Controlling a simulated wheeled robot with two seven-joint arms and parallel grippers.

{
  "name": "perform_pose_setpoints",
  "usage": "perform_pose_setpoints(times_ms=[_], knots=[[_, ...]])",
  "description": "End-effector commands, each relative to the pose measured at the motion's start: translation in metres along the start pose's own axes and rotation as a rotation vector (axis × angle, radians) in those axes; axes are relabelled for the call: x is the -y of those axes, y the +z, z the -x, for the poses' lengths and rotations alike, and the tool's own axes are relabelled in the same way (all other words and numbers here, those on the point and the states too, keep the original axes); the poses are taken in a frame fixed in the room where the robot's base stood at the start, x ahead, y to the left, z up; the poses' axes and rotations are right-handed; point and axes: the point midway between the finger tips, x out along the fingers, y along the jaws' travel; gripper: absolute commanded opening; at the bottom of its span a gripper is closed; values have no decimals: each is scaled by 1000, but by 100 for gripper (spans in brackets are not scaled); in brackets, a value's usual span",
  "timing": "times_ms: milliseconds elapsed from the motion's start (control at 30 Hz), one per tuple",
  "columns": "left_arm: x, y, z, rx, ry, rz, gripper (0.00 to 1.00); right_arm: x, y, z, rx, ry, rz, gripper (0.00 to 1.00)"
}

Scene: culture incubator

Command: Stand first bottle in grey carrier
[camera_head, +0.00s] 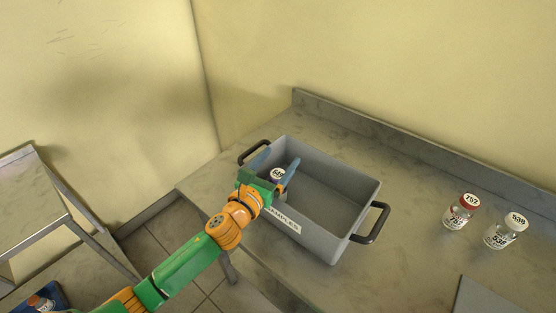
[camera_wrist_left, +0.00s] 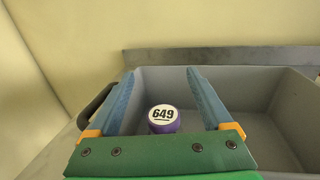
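The grey carrier (camera_head: 334,185) stands on the counter with a "SAMPLES" label on its front wall; its far wall also shows in the left wrist view (camera_wrist_left: 240,82). A bottle with a purple-rimmed cap marked 649 (camera_head: 277,173) is inside the carrier, toward its left end, and appears upright. In the left wrist view this bottle (camera_wrist_left: 163,117) lies between the blue fingers, with a clear gap on both sides. My left gripper (camera_head: 277,168) is open around the bottle. The bottle's lower part is hidden by the gripper. My right gripper is not in view.
A red-capped bottle marked 757 (camera_head: 461,212) and a white-capped bottle marked 538 (camera_head: 505,231) stand on the counter right of the carrier. The carrier's black handle (camera_head: 371,223) sticks out on the right. The carrier's right part is empty. A raised edge (camera_head: 420,155) runs along the back.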

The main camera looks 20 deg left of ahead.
Motion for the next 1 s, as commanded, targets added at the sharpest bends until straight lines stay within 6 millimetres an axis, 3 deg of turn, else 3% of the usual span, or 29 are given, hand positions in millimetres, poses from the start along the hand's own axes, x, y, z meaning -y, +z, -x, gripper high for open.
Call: perform_pose_setpoints(times_ms=[233,367,433,700,833,1000], knots=[[0,2,0,0,0,0,83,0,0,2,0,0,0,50],[0,19,1,0,0,0,83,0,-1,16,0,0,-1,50],[0,9,20,-3,-1,-2,83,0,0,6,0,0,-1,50],[1,8,95,-3,-2,0,83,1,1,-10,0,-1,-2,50],[0,9,113,-1,1,0,83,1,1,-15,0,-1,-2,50],[0,12,120,1,1,1,83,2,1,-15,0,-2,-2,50]])
